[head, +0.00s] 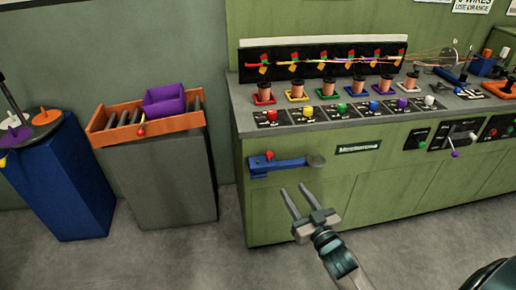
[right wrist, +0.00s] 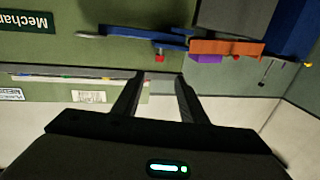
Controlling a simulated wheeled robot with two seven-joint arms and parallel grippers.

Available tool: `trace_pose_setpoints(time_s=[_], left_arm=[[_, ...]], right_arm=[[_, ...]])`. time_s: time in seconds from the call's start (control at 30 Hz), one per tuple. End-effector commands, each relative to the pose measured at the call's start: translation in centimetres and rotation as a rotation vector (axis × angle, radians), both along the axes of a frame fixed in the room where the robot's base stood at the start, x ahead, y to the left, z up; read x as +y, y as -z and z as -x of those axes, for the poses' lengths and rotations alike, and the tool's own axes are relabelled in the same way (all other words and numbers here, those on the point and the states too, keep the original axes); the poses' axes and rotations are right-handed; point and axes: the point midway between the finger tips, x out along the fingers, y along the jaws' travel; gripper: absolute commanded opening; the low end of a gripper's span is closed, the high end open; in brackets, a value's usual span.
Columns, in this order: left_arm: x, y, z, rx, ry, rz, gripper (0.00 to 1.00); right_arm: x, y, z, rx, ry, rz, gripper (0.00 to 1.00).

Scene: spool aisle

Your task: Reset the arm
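My right gripper (head: 298,203) is in front of the green machine bench in the head view, below the blue lever bar (head: 280,164). Its two fingers are spread apart with nothing between them. In the right wrist view the same gripper (right wrist: 160,78) shows two separated dark fingers with empty space between. The picture there is turned over, with the blue bar (right wrist: 135,33) above the fingertips. My left gripper is not seen in either view.
The green bench (head: 350,190) carries several copper spools (head: 297,88) on coloured bases. An orange roller tray (head: 112,128) with a purple bin (head: 165,102) tops a grey cabinet (head: 165,180) at left. A blue stand (head: 55,185) is further left. Open floor (head: 190,255) lies in front.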

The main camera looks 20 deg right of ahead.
Motion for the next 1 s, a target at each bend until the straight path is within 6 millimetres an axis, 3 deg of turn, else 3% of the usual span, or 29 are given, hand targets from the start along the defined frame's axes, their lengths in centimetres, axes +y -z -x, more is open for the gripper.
trace_pose_setpoints(time_s=[0.2,0.37,0.47,0.67,0.87,1.0], left_arm=[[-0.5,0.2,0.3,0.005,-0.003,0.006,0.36],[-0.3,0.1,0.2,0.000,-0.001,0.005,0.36],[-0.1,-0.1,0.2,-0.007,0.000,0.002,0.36],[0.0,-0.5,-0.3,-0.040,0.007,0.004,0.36],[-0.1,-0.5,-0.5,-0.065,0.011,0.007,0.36],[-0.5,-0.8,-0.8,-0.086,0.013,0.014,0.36]], right_arm=[[0.1,0.5,0.0,0.010,0.000,0.000,0.39],[0.5,3.7,0.3,0.074,0.002,0.001,0.39],[1.2,7.5,0.9,0.152,0.000,0.001,0.39],[3.7,18.2,4.1,0.375,-0.016,0.008,0.39],[7.2,28.9,10.0,0.616,-0.059,0.026,0.39],[10.0,35.4,15.4,0.781,-0.104,0.043,0.39]])
